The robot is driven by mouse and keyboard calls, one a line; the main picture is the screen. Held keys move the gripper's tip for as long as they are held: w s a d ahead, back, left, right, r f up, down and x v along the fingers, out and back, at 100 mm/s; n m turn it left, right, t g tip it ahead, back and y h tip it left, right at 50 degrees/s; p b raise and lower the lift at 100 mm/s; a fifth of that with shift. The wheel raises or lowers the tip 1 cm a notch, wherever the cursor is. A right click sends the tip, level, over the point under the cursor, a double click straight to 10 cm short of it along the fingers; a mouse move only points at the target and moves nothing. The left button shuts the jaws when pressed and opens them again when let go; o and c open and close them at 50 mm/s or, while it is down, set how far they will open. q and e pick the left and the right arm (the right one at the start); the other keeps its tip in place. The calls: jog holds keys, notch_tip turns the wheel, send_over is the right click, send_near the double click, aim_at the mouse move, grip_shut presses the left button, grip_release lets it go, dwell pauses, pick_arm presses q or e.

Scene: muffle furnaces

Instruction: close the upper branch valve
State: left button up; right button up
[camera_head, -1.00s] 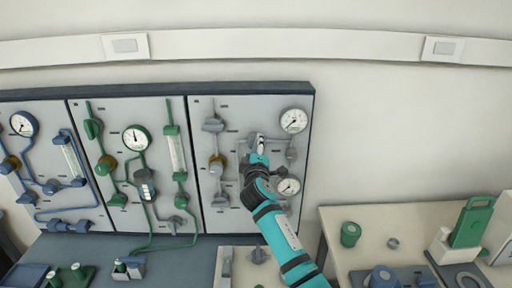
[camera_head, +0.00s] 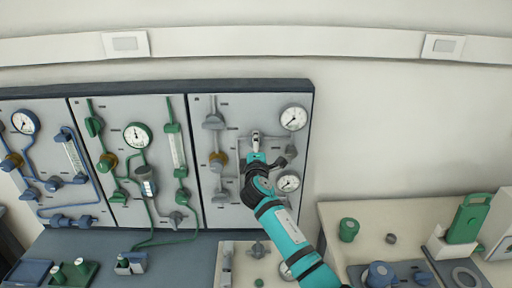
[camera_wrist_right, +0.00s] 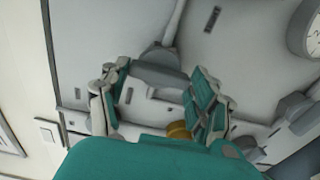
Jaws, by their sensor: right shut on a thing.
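The right-hand grey panel (camera_head: 232,207) on the back wall carries grey pipes, several grey valves and two gauges. My right gripper (camera_head: 255,146) is at the panel's middle, at the branch beside the upper gauge (camera_head: 293,118). My left gripper is not in view.
Grey valves (camera_head: 213,122) and a brass-coloured fitting (camera_head: 216,159) stand left of my gripper. A lower gauge (camera_head: 288,182) is close to my wrist. Green and blue panels are further left.

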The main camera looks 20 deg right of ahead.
jog(key=o, duration=1.2)
jog(key=shift+s, duration=0.1)
jog(key=v, duration=1.2)
